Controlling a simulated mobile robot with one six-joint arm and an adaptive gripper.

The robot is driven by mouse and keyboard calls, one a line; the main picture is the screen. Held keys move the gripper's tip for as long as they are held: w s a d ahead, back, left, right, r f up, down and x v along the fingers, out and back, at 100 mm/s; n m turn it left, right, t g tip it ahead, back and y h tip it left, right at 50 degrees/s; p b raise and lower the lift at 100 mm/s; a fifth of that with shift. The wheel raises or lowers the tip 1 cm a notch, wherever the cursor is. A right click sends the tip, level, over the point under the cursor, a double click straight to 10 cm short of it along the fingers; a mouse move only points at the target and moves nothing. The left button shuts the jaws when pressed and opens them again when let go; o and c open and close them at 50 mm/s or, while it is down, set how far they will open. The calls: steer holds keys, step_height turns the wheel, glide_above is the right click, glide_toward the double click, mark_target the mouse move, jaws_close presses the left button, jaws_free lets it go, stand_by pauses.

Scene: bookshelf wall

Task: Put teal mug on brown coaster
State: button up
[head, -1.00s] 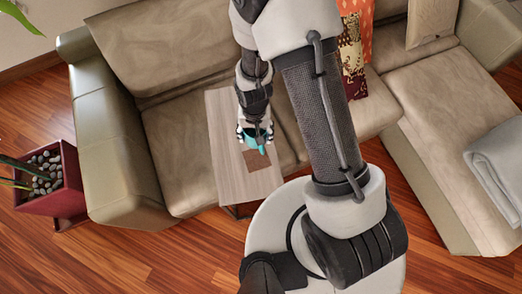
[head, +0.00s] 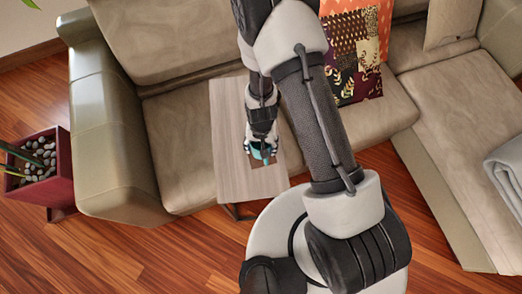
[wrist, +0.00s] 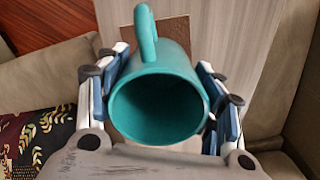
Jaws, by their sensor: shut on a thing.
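The teal mug (head: 263,152) is held over the narrow wooden table in the head view. In the wrist view the mug (wrist: 160,100) fills the middle, its open mouth towards the camera and its handle at the top. My gripper (wrist: 164,80) is shut on the mug, with fingers on both sides of its wall. The brown coaster (wrist: 178,28) shows behind the mug in the wrist view, partly hidden by it. In the head view the mug and gripper cover most of the coaster. I cannot tell whether the mug touches it.
The pale wooden table (head: 230,150) is otherwise bare. A beige sofa (head: 180,125) stands close around it, with a patterned cushion (head: 352,55) at the back. A red planter (head: 45,180) with stones stands on the floor at left. A grey blanket (head: 508,165) lies at right.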

steer(key=shift+f+b, duration=1.55)
steer(key=shift+f, duration=0.35)
steer(key=shift+f, duration=0.15)
steer(key=o, duration=1.3)
steer(key=shift+c, duration=0.2)
step_height(320, 180, up, 13)
steer(key=p, duration=1.1)
steer(key=shift+f+p, duration=0.2)
steer(key=shift+p, duration=0.15)
